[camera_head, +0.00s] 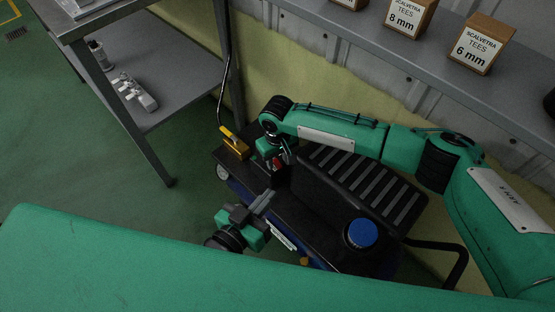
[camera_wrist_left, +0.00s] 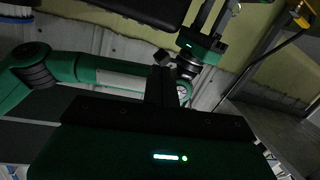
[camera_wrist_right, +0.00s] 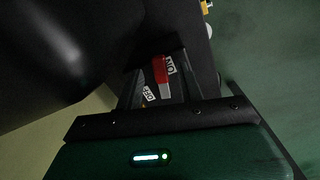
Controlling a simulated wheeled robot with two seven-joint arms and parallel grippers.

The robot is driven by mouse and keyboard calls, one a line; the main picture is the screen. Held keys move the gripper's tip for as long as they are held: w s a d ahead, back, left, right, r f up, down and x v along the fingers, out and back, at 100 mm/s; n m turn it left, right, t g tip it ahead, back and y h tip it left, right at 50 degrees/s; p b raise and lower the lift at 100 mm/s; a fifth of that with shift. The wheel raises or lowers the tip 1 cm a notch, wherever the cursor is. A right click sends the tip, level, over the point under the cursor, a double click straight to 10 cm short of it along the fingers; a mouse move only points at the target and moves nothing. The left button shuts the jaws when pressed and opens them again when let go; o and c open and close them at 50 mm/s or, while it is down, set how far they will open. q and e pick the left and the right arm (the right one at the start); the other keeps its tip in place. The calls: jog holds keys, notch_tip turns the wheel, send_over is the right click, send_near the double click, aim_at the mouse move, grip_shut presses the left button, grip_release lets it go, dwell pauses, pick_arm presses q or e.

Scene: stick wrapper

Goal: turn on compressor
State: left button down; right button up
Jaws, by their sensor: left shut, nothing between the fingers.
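The compressor (camera_head: 310,215) is a dark machine with a ribbed cover and a blue cap (camera_head: 361,233), low by the wall. Its red switch (camera_wrist_right: 160,70), with ON and OFF labels beside it, shows between the fingers of my right gripper (camera_wrist_right: 158,75) in the right wrist view. That gripper (camera_head: 274,160) points down at the compressor's far left end in the head view. Its fingers are apart; contact with the switch is unclear. My left gripper (camera_head: 264,200) is shut and empty over the compressor's near left side; its fingers (camera_wrist_left: 160,85) are together in the left wrist view.
A yellow-handled fitting (camera_head: 234,143) with a hose stands at the compressor's left end. A grey metal table (camera_head: 190,85) is on the left, with small items on its lower shelf. Boxes of tees (camera_head: 482,45) stand on a wall shelf. A black handle (camera_head: 445,250) is at right.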

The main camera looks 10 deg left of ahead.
pick_arm(q)
jog(key=shift+w+r, duration=0.15)
jog(key=shift+r, duration=0.15)
pick_arm(e)
jog(key=shift+f, duration=0.2)
grip_shut()
jog(key=shift+w+d+r+n+p, duration=0.15)
jog(key=shift+n+p, duration=0.65)
jog(key=shift+p, duration=0.15)
pick_arm(q)
jog(key=shift+s+a+f+g+y+p, duration=0.15)
jog(key=shift+s+a+f+g+y, duration=0.25)
jog(key=shift+f+g, duration=0.3)
jog(key=shift+s+a+f+g+y+p, duration=0.2)
jog(key=shift+s+a+f+g, duration=0.15)
jog(key=shift+a+f+g, duration=0.3)
jog(key=shift+s+a+f+g+y+p, duration=0.1)
jog(key=shift+s+a+f+g+y, duration=0.25)
jog(key=shift+f+g, duration=0.35)
pick_arm(e)
jog(key=shift+w+d+n, duration=0.2)
jog(key=shift+w+n, duration=0.05)
jog(key=shift+n, duration=0.45)
pick_arm(q)
jog(key=shift+r, duration=0.15)
pick_arm(e)
grip_release()
jog(key=shift+f, duration=0.2)
